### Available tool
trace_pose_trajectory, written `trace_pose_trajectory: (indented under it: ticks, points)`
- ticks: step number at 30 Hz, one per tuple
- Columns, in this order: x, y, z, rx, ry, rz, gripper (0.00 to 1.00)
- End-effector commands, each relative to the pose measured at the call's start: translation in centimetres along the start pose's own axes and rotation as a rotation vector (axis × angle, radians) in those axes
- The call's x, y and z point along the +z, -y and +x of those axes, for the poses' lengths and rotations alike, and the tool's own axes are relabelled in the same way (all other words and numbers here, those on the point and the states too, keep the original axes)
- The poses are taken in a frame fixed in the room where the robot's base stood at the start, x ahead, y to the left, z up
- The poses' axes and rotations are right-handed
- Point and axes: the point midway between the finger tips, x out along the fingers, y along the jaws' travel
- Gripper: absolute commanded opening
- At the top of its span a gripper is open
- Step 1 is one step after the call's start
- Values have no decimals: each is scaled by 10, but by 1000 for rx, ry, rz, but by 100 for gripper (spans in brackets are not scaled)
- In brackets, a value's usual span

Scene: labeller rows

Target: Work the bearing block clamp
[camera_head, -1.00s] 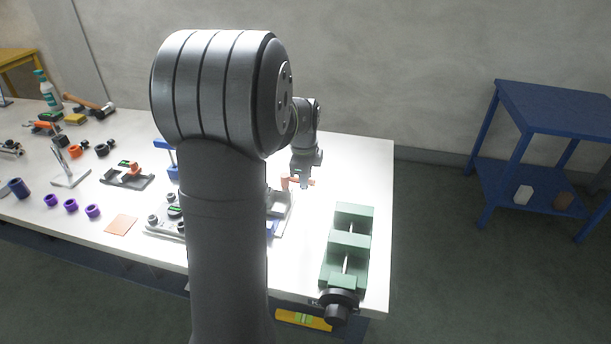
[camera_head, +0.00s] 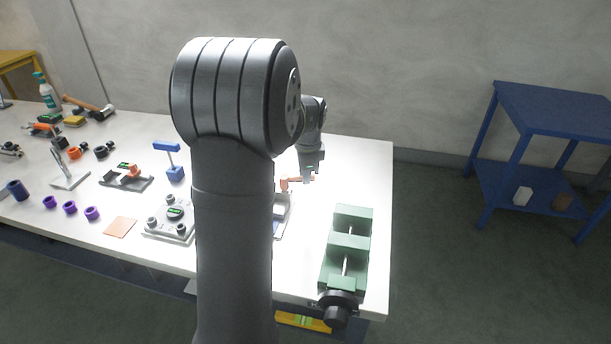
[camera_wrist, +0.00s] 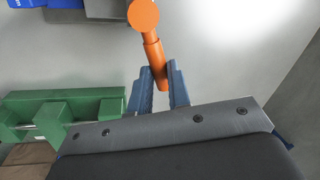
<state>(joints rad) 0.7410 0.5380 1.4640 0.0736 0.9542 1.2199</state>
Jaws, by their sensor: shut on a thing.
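The bearing block clamp has an orange lever (camera_head: 285,184), which lies roughly level above a grey fixture (camera_head: 284,217) near the right part of the table. My arm hides much of the fixture in the head view. In the wrist view the orange lever (camera_wrist: 152,48) ends in a round orange face and passes between the two blue fingers of my gripper (camera_wrist: 163,80). My gripper is shut on this lever. In the head view my gripper (camera_head: 308,179) is small, at the lever's right end. The workpiece in the clamp cannot be made out.
A green vise (camera_head: 347,247) stands just right of the clamp; it also shows in the wrist view (camera_wrist: 52,112). Bare table lies behind the vise.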

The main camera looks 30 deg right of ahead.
Motion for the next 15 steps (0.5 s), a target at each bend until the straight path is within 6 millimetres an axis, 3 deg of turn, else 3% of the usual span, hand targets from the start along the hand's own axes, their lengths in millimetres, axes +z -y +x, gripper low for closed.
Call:
trace_pose_trajectory:
  ticks: [15]
  points:
    - [5,29,5,-2,95,-478,0]
